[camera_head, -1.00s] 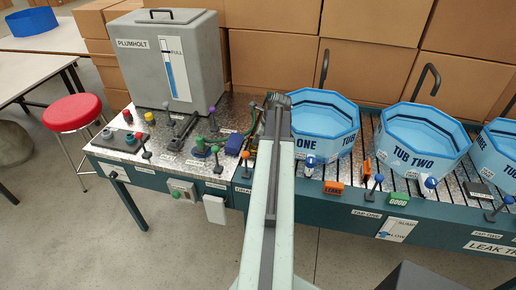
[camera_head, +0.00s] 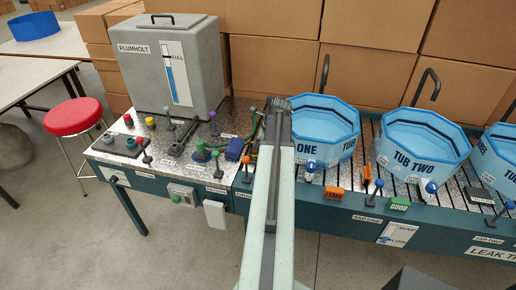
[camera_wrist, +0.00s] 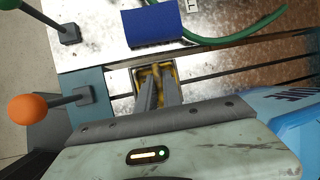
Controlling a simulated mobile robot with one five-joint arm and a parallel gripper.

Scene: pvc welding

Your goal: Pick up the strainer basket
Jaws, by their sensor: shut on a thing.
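In the wrist view my gripper (camera_wrist: 158,82) reaches down into a pale-edged square opening in the bench. Its two dark fingers are shut on a yellowish, dark-marked thing, which I take to be the strainer basket (camera_wrist: 156,71). Only a small part of it shows between and around the fingers, so its shape is hidden. It still appears within the opening; I cannot tell whether it is raised off its seat.
A blue block (camera_wrist: 153,27) and a green hose (camera_wrist: 235,37) lie beside the opening. Orange-knobbed (camera_wrist: 27,109) and green-knobbed levers stand at the edge. Tub one (camera_head: 322,130) is close to the right of my arm, tub two (camera_head: 422,145) farther right. A grey tank (camera_head: 170,65) stands left.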

